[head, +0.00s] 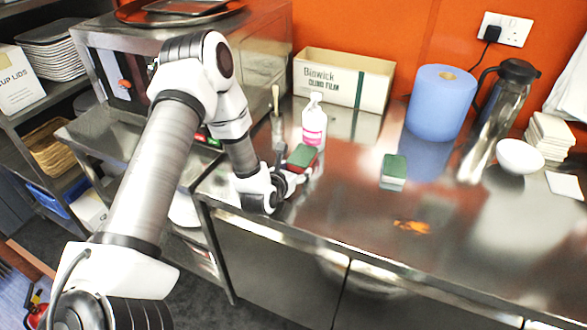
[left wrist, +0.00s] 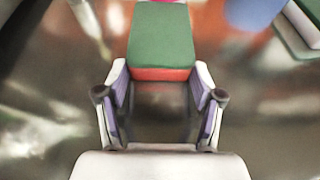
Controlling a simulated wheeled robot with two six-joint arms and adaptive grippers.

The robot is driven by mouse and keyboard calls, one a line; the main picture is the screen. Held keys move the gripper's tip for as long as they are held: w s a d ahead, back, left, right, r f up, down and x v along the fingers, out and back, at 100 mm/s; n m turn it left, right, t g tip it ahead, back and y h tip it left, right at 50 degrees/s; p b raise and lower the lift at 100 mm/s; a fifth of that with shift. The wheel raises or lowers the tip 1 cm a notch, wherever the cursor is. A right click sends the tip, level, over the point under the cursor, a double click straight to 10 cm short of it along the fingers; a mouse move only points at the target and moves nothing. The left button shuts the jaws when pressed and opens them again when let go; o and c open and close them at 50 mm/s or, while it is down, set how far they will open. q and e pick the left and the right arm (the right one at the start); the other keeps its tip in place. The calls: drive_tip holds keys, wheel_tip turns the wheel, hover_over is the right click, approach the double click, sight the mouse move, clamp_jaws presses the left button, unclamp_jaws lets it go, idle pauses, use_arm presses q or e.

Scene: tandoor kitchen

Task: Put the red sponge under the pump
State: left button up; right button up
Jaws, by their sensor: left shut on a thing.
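The red sponge (head: 302,157) has a green top layer and a red body. My left gripper (head: 288,176) is shut on it, just in front of the pump bottle. In the left wrist view the sponge (left wrist: 162,42) sits between the two fingertips (left wrist: 160,95), its red near face showing below the green top. The pump bottle (head: 314,122) is white with a pink lower part and stands upright on the steel counter. Only a bit of pink shows at the top edge of the left wrist view. My right gripper is in neither view.
A second sponge (head: 394,170), green over white, lies on the steel counter (head: 350,215) to the right. A brush (head: 276,115) stands left of the bottle, and a cling film box (head: 343,80) stands behind. A blue paper roll (head: 441,102), a flask (head: 496,115) and a white bowl (head: 520,156) stand farther right.

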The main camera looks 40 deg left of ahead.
use_arm(q)
drive_tip(key=shift+s+d+b, duration=0.15)
drive_tip(key=shift+s+b, duration=0.05)
drive_tip(key=shift+b, duration=0.1)
drive_tip(key=shift+w+f, duration=0.1)
drive_tip(key=shift+f, duration=0.05)
drive_tip(key=o, duration=0.8)
drive_tip(key=shift+c, duration=0.2)
drive_tip(key=shift+r+p, duration=0.4)
drive_tip(key=shift+p, duration=0.05)
drive_tip(key=b+v, duration=0.2)
drive_tip(key=v, duration=1)
drive_tip(key=shift+f, duration=0.15)
